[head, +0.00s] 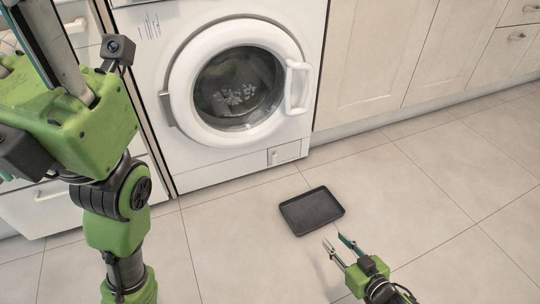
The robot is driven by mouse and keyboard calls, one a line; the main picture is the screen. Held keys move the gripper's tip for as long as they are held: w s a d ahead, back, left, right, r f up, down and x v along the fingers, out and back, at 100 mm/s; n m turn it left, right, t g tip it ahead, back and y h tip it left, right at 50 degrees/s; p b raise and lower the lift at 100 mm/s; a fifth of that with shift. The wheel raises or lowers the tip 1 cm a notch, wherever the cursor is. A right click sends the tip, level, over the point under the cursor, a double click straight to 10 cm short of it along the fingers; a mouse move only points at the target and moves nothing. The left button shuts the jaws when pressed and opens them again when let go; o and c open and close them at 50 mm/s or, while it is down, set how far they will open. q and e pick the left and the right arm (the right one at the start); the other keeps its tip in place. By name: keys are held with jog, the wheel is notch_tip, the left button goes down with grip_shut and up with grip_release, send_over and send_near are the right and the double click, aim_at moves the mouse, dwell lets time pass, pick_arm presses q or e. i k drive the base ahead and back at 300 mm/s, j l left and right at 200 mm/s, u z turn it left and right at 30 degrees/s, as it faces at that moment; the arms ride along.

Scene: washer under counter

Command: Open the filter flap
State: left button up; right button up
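The filter flap (285,153) is a small white panel low on the right of the washer's front, and it looks closed. The washer (220,168) is white with a round door (240,87), which is shut. My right gripper (337,241) is at the lower right, below and to the right of the flap and apart from it. Its fingers are spread and nothing is between them. My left arm fills the left side of the picture, and its gripper fingertips do not show.
A black shallow tray (312,210) lies on the tiled floor (430,200) between my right gripper and the washer. Light wooden cabinets (375,50) stand to the right of the washer. The floor at the right is clear.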

aim_at(279, 153)
jog(key=i+j, duration=0.25)
jog(key=i, duration=0.25)
jog(key=i+j, duration=0.3)
jog(key=i, duration=0.2)
